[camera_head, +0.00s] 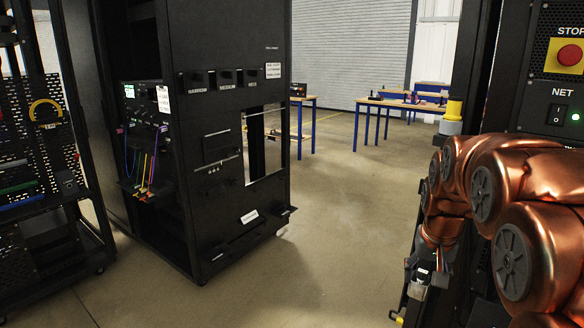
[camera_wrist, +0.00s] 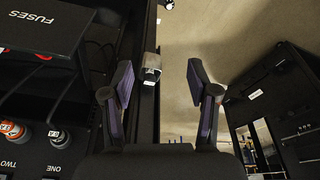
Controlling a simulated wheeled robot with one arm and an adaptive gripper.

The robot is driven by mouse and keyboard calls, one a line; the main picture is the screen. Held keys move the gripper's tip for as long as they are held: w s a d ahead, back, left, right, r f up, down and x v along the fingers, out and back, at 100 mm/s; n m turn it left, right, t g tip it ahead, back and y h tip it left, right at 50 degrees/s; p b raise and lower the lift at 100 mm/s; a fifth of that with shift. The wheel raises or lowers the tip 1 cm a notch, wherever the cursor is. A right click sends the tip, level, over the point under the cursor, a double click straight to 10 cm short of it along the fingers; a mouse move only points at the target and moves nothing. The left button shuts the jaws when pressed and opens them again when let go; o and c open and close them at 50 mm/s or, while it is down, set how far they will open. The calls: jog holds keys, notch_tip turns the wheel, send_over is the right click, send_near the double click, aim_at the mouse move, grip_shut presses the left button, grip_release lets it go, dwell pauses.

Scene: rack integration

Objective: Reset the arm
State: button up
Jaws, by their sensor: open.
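My copper-coloured arm (camera_head: 500,190) is folded at the right of the head view, beside a black cabinet. My gripper shows in the wrist view (camera_wrist: 160,88), with its two dark fingers spread wide apart and nothing between them. At the lower end of the arm in the head view, the gripper (camera_head: 412,298) hangs low and its fingers are hard to make out.
A black panel marked FUSES (camera_wrist: 45,38) is close left of my gripper. A red stop button (camera_head: 569,55) is at upper right. A tall black rack (camera_head: 225,120) stands left of centre, with blue-legged tables (camera_head: 385,103) behind. The middle floor is clear.

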jog(key=s+a+n+g+p, duration=0.1)
jog(key=s+a, duration=0.2)
jog(key=s, duration=0.7)
jog(key=s+a+f+n+g+p, duration=0.1)
jog(key=s+a, duration=0.3)
jog(key=s, duration=0.7)
jog(key=s+a+n+g+y+p, duration=0.1)
jog(key=s+a+g+p, duration=0.1)
jog(key=s, duration=0.8)
jog(key=shift+s+a+f+p, duration=0.15)
jog(key=shift+a+f+p, duration=0.25)
jog(key=shift+a+p, duration=0.35)
jog(key=shift+c, duration=0.3)
